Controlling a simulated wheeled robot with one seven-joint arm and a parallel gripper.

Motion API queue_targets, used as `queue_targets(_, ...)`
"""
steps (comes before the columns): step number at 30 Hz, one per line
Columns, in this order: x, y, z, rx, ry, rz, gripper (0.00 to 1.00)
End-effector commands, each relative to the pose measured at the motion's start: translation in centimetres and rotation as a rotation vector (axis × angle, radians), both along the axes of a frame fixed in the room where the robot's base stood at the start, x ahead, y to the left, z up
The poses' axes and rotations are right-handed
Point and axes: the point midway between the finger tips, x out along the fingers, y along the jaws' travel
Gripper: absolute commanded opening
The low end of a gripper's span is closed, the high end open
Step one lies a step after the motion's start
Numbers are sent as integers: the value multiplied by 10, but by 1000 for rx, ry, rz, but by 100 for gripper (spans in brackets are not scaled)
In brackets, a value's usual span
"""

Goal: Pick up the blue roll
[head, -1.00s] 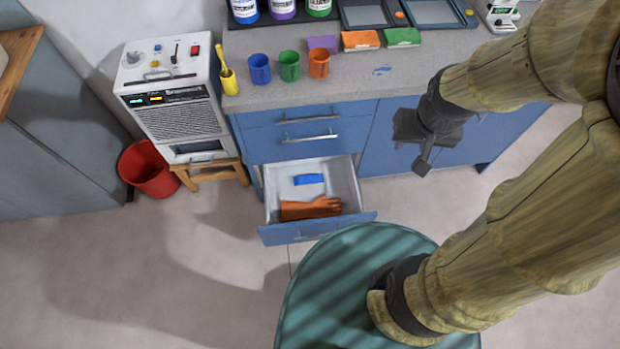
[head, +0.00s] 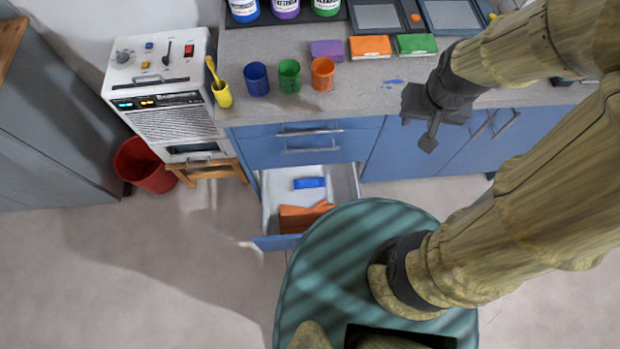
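The blue roll (head: 309,183) lies in the open drawer (head: 350,186) of the blue cabinet, toward its back. It looks like a small blue block from here. An orange glove (head: 303,217) lies in front of it in the same drawer, partly hidden by my round green base. My dark gripper (head: 429,143) hangs at the counter's front edge, up and to the right of the drawer, apart from the roll. Nothing shows in it, and its finger opening cannot be made out from this angle.
Blue (head: 256,80), green (head: 290,77) and orange (head: 322,75) cups stand on the counter (head: 350,103) above the drawer. A white machine (head: 165,105) on a wooden stool and a red bucket (head: 146,166) stand left. Floor at left is clear.

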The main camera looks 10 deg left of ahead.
Motion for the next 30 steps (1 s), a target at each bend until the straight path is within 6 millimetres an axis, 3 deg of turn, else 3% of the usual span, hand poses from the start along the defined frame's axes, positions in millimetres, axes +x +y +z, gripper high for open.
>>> queue_targets(5, 0, 0, 0, 0, 0, 0, 36)
queue_targets(8, 0, 0, -2, 0, 0, -2, 56)
queue_targets(13, 8, 2, -31, 10, 8, -33, 57)
queue_targets(17, 19, 7, -75, 28, 19, -88, 57)
queue_targets(30, 63, 35, -245, 146, 68, -333, 57)
